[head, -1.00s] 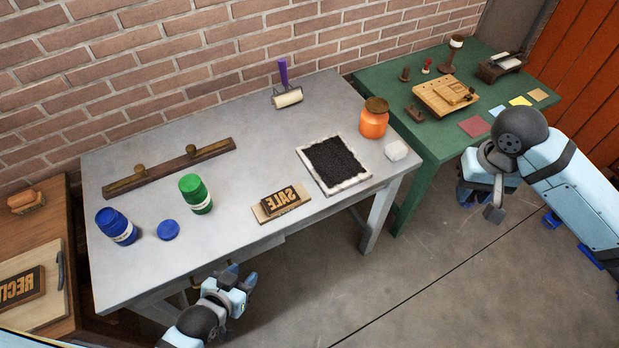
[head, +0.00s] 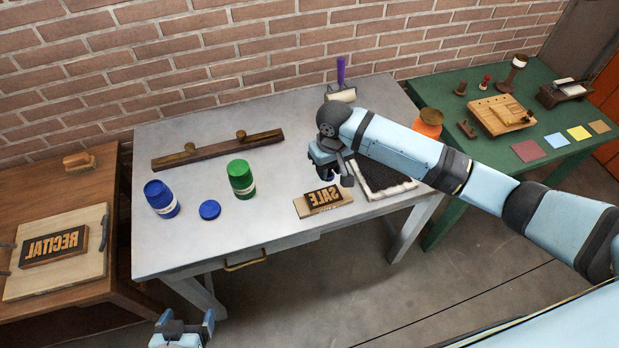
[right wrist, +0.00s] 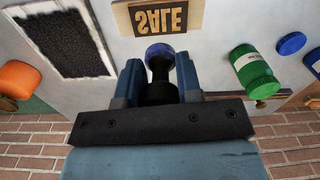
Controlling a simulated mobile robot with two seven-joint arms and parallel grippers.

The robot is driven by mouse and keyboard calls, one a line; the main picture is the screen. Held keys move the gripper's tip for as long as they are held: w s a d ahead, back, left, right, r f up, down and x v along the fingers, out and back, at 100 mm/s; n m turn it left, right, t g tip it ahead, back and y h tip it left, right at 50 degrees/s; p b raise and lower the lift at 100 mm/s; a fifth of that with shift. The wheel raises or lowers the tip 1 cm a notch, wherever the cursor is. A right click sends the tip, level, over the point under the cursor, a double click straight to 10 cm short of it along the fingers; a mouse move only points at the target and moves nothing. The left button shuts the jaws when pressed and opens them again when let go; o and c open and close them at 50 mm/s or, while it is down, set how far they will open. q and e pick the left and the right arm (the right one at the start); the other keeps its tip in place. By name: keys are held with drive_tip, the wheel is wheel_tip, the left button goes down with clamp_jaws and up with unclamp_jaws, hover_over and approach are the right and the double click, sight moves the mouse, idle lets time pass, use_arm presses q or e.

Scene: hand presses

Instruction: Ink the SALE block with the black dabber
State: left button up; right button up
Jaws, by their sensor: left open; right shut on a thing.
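The SALE block (head: 324,198), dark with raised tan mirrored letters on a pale wooden base, lies near the front edge of the grey table. It also shows in the right wrist view (right wrist: 160,18). My right gripper (head: 328,172) is just behind the block, toward the wall. In the right wrist view it is shut on a dark dabber (right wrist: 160,92) with a rounded bluish-looking end, which points toward the block; I cannot tell its height. The black ink slab (right wrist: 62,42) is partly hidden by my right arm in the head view. My left gripper (head: 187,322) is open and empty, low before the table.
A green jar (head: 241,179), a blue jar (head: 161,199) and a blue lid (head: 210,210) stand left of the block. An orange jar (head: 428,124) is behind my right arm. A roller (head: 341,92) and a dark wooden bar (head: 218,149) lie farther back.

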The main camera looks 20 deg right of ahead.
drive_tip(key=shift+n, duration=0.6)
drive_tip(key=shift+w+a+f+b, duration=0.2)
drive_tip(key=shift+a+f, duration=0.25)
drive_tip(key=shift+f, duration=1)
drive_tip(key=shift+w+a+f+b, duration=0.1)
drive_tip(key=shift+w+a+f, duration=0.3)
drive_tip(key=shift+f, duration=1.05)
drive_tip(key=shift+w+a+f+b, duration=0.15)
drive_tip(key=shift+a+f, duration=0.3)
drive_tip(key=shift+f, duration=1)
wheel_tip(320, 180, down, 3)
drive_tip(key=b, duration=0.2)
drive_tip(key=shift+w+r+b, duration=0.1)
drive_tip(key=shift+r+b, duration=0.1)
drive_tip(key=shift+b, duration=0.2)
use_arm(q)
wheel_tip(320, 180, down, 3)
drive_tip(key=shift+s+a+r+m, duration=0.1)
drive_tip(key=shift+r+m, duration=0.05)
drive_tip(key=shift+m, duration=0.15)
drive_tip(key=shift+r, duration=0.1)
use_arm(e)
drive_tip(key=shift+r, duration=0.1)
use_arm(q)
drive_tip(key=shift+w+r, duration=0.2)
drive_tip(key=shift+w, duration=0.1)
drive_tip(key=shift+w, duration=0.1)
